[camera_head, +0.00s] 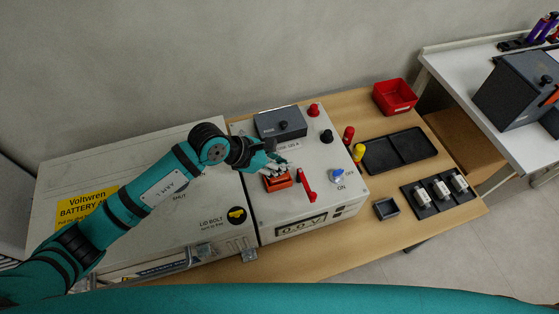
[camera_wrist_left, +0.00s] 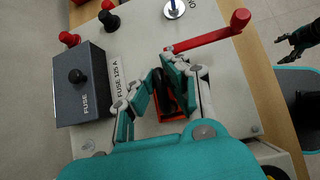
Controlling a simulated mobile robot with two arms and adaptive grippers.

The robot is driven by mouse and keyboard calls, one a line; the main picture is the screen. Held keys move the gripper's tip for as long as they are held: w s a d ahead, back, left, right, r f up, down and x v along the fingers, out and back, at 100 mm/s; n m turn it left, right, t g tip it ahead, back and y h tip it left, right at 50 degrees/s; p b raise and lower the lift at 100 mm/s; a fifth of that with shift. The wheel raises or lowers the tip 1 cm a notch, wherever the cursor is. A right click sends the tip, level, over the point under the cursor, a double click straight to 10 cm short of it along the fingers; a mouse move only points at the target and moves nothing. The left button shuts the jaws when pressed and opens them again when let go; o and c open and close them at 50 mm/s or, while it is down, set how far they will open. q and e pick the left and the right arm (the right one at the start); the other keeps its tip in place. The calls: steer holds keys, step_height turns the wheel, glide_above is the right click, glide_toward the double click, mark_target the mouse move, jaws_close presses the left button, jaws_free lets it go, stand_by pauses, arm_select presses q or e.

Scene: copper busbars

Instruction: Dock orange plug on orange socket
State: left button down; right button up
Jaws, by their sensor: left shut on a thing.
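My left gripper (camera_head: 270,165) reaches over the white panel from the left. In the left wrist view, my left gripper (camera_wrist_left: 164,92) is shut around a black part (camera_wrist_left: 163,96) with an orange body (camera_wrist_left: 172,126) around and below it, which I take to be the orange plug. In the head view, the orange block (camera_head: 278,182) is at the fingertips, low over the panel. The fingers and plug hide the orange socket, so I cannot tell whether the two are apart or joined. My right gripper (camera_wrist_left: 301,39) shows at the right edge of the left wrist view, away from the panel.
A red lever (camera_head: 307,185) stands just right of the plug. A grey fuse box (camera_head: 281,123), red knob (camera_head: 314,110), black knob (camera_head: 326,136) and blue switch (camera_head: 337,174) are also on the panel. Red and yellow handles, a black tray (camera_head: 400,150) and several fuses lie to the right.

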arm_select(q)
steer(key=c, duration=1.4)
jaws_free()
steer(key=shift+f, duration=0.1)
steer(key=shift+o, duration=0.2)
arm_select(e)
steer(key=shift+s+a+f, duration=0.1)
steer(key=shift+s+a, duration=0.1)
steer(key=shift+s, duration=0.35)
arm_select(q)
steer(key=shift+r, duration=0.3)
steer(key=b+v, duration=0.1)
steer(key=v, duration=1.1)
arm_select(e)
steer(key=shift+w+d+f, duration=0.15)
steer(key=shift+d+f, duration=0.25)
steer(key=shift+f, duration=0.35)
arm_select(q)
steer(key=shift+f, duration=0.1)
arm_select(e)
steer(key=shift+a, duration=0.25)
